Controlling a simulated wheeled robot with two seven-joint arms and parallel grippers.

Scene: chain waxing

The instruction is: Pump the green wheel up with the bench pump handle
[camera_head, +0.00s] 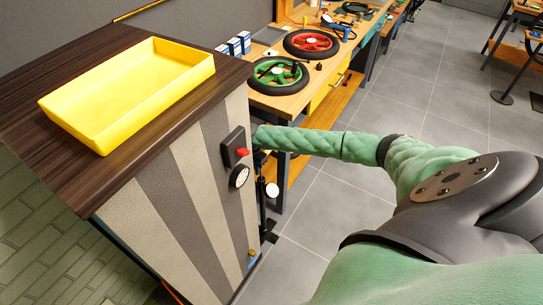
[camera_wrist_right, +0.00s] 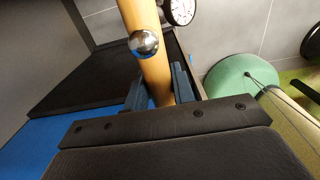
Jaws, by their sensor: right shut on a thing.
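The green wheel (camera_head: 278,76), with a black tyre, lies flat on the wooden bench in the head view. In the right wrist view, the fingers of my right gripper (camera_wrist_right: 158,88) are shut on a round wooden bar, the pump handle (camera_wrist_right: 153,68), which passes up between them. A shiny metal ball (camera_wrist_right: 143,43) sits on the bar just above the fingers. A round white gauge (camera_wrist_right: 181,9) is at the top of that view. In the head view, my right arm reaches to the bench front below the wheel, and its gripper is mostly hidden. My left gripper is not in view.
A striped cabinet (camera_head: 190,165) with a dark top carries an empty yellow tray (camera_head: 172,110), close to my right forearm. A red wheel (camera_head: 311,43) lies farther along the bench. Grey floor (camera_head: 450,95) is open to the right.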

